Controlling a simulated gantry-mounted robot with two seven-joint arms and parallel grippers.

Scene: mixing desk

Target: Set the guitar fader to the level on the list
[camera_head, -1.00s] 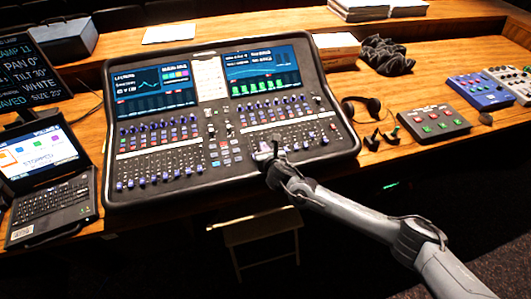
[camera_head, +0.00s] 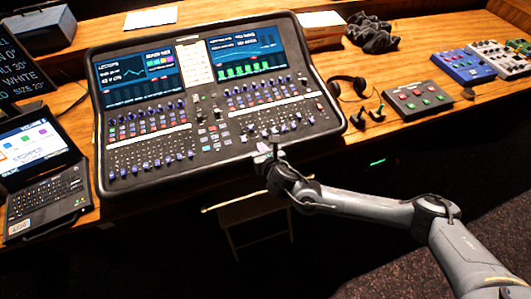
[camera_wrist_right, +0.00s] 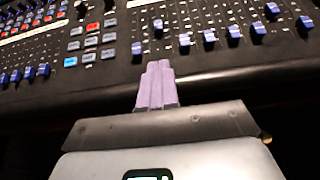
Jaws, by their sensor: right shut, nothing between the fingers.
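The mixing console (camera_head: 97,150) lies on the wooden desk. Its right bank of blue-capped faders (camera_head: 270,130) runs along the front, and in the right wrist view several caps (camera_wrist_right: 209,36) stand at differing heights. Channel labels are too small to read, so I cannot tell which fader is the guitar's. A white sheet with small print (camera_head: 195,62), possibly the list, lies between the two screens; its text is unreadable. My right gripper (camera_head: 267,152) is shut and empty at the console's front edge. Its lilac fingertips (camera_wrist_right: 157,66) point at the faders, apart from the caps. My left gripper is out of view.
A laptop (camera_head: 45,190) and a dark text screen (camera_head: 20,65) are at left. Headphones (camera_head: 350,88), a button box (camera_head: 417,100) and a blue pedal box (camera_head: 467,66) are right of the console. A folding chair (camera_head: 245,215) stands below the desk edge.

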